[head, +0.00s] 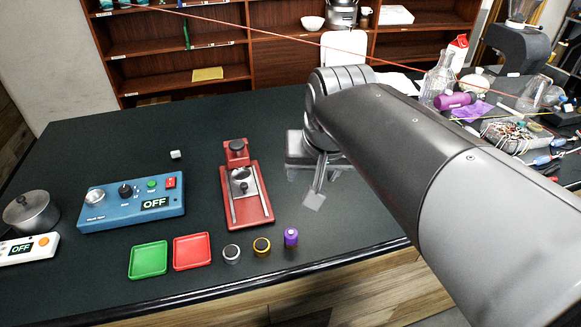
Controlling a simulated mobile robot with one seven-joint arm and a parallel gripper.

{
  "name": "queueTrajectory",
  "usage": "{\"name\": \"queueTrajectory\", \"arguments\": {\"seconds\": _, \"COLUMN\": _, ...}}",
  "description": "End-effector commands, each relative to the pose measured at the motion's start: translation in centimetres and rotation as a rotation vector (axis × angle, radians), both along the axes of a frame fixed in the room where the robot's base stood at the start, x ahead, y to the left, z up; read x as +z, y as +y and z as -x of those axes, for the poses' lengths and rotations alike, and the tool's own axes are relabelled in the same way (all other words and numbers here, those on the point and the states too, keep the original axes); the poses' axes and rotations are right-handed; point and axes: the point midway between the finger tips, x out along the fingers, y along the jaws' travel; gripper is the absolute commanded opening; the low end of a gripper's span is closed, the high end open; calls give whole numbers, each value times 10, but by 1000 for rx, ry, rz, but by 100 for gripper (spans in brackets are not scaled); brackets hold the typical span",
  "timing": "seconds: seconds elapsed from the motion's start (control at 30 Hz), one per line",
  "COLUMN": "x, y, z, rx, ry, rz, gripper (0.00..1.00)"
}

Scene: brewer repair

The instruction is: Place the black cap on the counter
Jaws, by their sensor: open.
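My gripper (314,196) hangs over the dark counter (130,138), to the right of the red fixture (262,206). Its jaws are open and I see nothing between them; my arm hides part of it. A round black cap-like piece (237,146) sits on the raised red block at the fixture's back. A smaller dark round piece (243,187) lies on the fixture's metal middle. A silver-rimmed cylinder with a dark top (231,254) stands near the counter's front edge. I cannot tell for certain which of these is the black cap.
A blue control box (130,203) and a metal pot (31,212) stand left. Clutter fills the right; the back-left counter is mostly clear.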

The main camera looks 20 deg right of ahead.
Motion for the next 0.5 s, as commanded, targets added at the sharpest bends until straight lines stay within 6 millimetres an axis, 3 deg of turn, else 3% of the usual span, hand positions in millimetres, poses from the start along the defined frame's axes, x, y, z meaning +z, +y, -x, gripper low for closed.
{"name": "queueTrajectory", "arguments": {"seconds": 0.03, "x": -10, "y": 4, "z": 17, "rx": 44, "ry": -15, "rz": 14, "gripper": 57}}
{"name": "queueTrajectory", "arguments": {"seconds": 0.2, "x": -37, "y": 10, "z": 50, "rx": 160, "ry": -46, "rz": 56, "gripper": 57}}
{"name": "queueTrajectory", "arguments": {"seconds": 0.5, "x": -50, "y": 13, "z": 63, "rx": 210, "ry": -60, "rz": 76, "gripper": 57}}
